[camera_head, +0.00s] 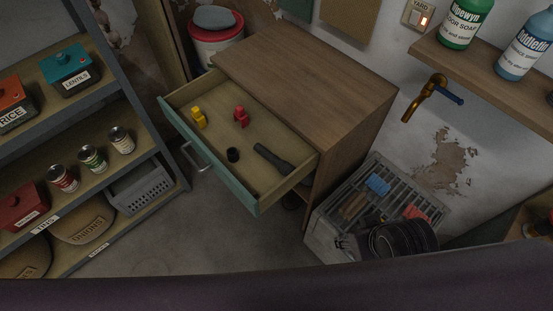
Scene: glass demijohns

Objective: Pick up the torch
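The torch (272,158) is a dark, slim cylinder with a wider head. It lies in the open drawer (187,107) of a wooden cabinet, near the drawer's right side. A small black cylinder (233,155) stands to its left. A red figure-like piece (241,117) and a yellow one (199,117) are farther back in the same drawer. Neither of my grippers shows in the head view.
The cabinet (310,70) has a clear top. Left is a shelf rack with tins (93,159) and boxes (68,72). Right is a grey crate (322,234) with a dark coiled item on it. A tap (425,98) juts from the wall. Open floor (185,235) lies before the drawer.

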